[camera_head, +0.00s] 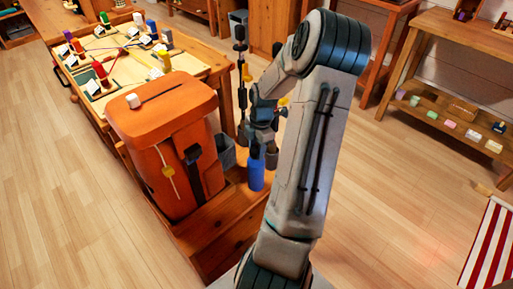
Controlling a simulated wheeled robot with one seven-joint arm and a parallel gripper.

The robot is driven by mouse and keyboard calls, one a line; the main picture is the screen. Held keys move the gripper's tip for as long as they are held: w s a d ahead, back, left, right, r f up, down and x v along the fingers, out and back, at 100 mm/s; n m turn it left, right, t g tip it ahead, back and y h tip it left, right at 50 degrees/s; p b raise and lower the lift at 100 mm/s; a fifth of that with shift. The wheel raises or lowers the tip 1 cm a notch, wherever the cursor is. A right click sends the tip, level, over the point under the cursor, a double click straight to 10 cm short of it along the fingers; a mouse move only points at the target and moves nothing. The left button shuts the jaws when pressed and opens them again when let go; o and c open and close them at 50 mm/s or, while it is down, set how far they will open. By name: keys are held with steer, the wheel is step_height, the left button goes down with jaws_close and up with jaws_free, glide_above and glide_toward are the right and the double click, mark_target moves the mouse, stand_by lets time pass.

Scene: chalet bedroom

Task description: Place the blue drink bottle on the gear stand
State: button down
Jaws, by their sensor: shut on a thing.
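The blue drink bottle (256,177) hangs upright below my gripper (258,150), near the picture's middle. My gripper is shut on its upper part, which the fingers partly hide. A low wooden stand (212,238), which looks like the gear stand, bears a big orange pack (165,150). The bottle appears over the stand's right part, beside the pack. I cannot tell whether its base touches the wood. My arm hides the stand's right end.
A grey bin (226,152) and dark upright poles (242,90) are behind the bottle. A wooden table (200,57) with several small items stands behind the pack. A shelf bench (460,40) is at the right. A striped cloth (490,245) is at lower right. The left floor is clear.

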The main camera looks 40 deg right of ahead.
steer(key=c, duration=0.8)
jaws_free()
steer(key=r+p, duration=0.1)
steer(key=r, duration=0.3)
steer(key=d+r+p, duration=0.1)
steer(key=r, duration=0.3)
steer(key=r+p, duration=0.1)
steer(key=r, duration=0.3)
steer(key=shift+s+d+r, duration=0.1)
steer(key=shift+d, duration=0.1)
